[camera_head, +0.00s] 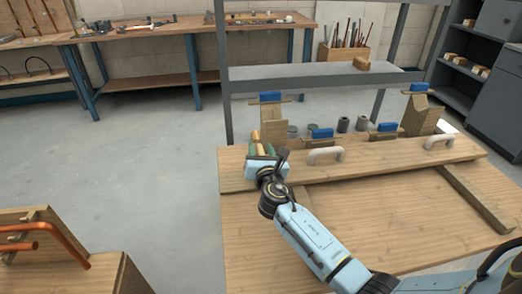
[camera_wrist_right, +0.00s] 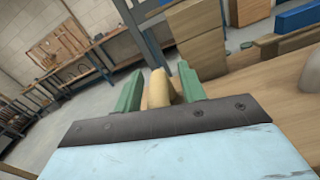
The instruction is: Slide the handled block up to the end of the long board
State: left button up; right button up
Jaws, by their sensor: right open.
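The long board (camera_head: 400,157) lies across the back of the wooden bench top and carries two pale handles, one near the middle (camera_head: 325,155) and one near the right (camera_head: 440,142). My right gripper (camera_head: 264,148), with green fingers, is at the board's left end. It is open. In the right wrist view a tan rounded piece like a wooden handle (camera_wrist_right: 158,88) shows between or just beyond the green fingers (camera_wrist_right: 160,92); I cannot tell whether they touch it. Any block under it is hidden by the gripper. My left gripper is not in view.
Wooden blocks with blue tops stand behind the board, at the left (camera_head: 270,97) and right (camera_head: 418,88). Low blue-topped pieces (camera_head: 320,133) and grey cylinders (camera_head: 343,124) sit between them. A wooden strip (camera_head: 475,197) lies at the right. The front bench top is largely clear.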

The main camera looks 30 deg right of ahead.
jog(key=shift+s, duration=0.1)
jog(key=shift+s+a, duration=0.15)
jog(key=shift+s, duration=0.1)
jog(key=p+v, duration=0.1)
jog(key=v, duration=0.3)
jog(key=shift+s+a, duration=0.1)
jog(key=shift+s, duration=0.2)
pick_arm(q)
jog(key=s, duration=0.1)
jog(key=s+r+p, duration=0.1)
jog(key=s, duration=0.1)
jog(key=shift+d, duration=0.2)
pick_arm(e)
jog(key=v, duration=0.8)
jog(key=shift+r, duration=0.1)
